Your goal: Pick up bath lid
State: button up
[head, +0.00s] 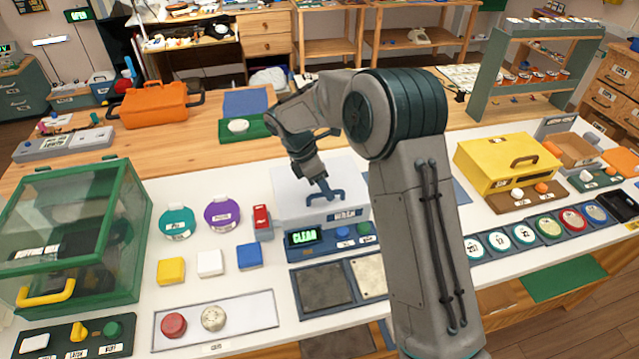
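A white box (290,200) with a label that seems to read "WASH" stands on the white bench top in the middle of the head view; I take its pale top to be the bath lid. A dark blue handle (326,196) stands on that top. My gripper (321,182) points down right at the handle. Its fingertips overlap the handle in the picture, and I cannot tell whether they are closed on it. My arm hides part of the box's right side. The top appears level and seated on the box.
A display reading "CLEAR" (303,238) is in front of the box. A green-framed glass cabinet (130,200) stands at left, an orange case (154,104) behind it. A yellow box (500,160) and a row of round dials (549,227) are at right. Coloured blocks lie left of the white box.

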jog(key=shift+d+f, duration=0.35)
jog(key=shift+f, duration=0.2)
grip_shut()
jog(key=shift+r, duration=0.2)
